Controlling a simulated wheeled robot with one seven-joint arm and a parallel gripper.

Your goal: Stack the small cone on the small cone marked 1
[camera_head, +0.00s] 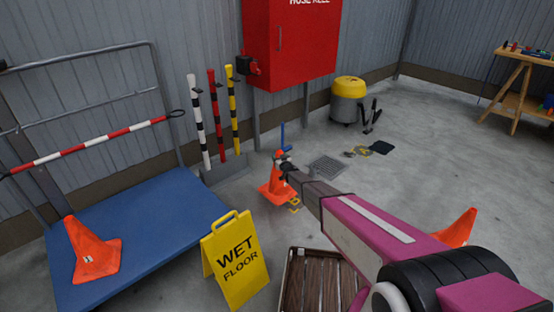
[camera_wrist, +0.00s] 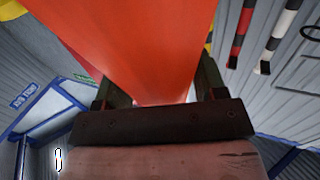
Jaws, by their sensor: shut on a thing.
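My gripper (camera_head: 286,167) is shut on an orange cone (camera_head: 274,187), at the far end of my outstretched arm. In the wrist view the orange cone (camera_wrist: 155,45) fills the top middle between my two fingers (camera_wrist: 158,92). In the head view it is upright, close above or on the floor; I cannot tell which. Another orange cone (camera_head: 93,247) stands upright on the blue platform at the left, with a small pale mark low on its side that is too small to read. A third orange cone (camera_head: 461,228) shows partly behind my arm at the right.
A yellow wet floor sign (camera_head: 236,259) stands right of the blue platform (camera_head: 150,212). A wooden slatted pallet or crate (camera_head: 312,280) lies in front. Striped posts (camera_head: 215,115) and a red hose cabinet (camera_head: 290,45) line the back wall. Open floor lies at the right.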

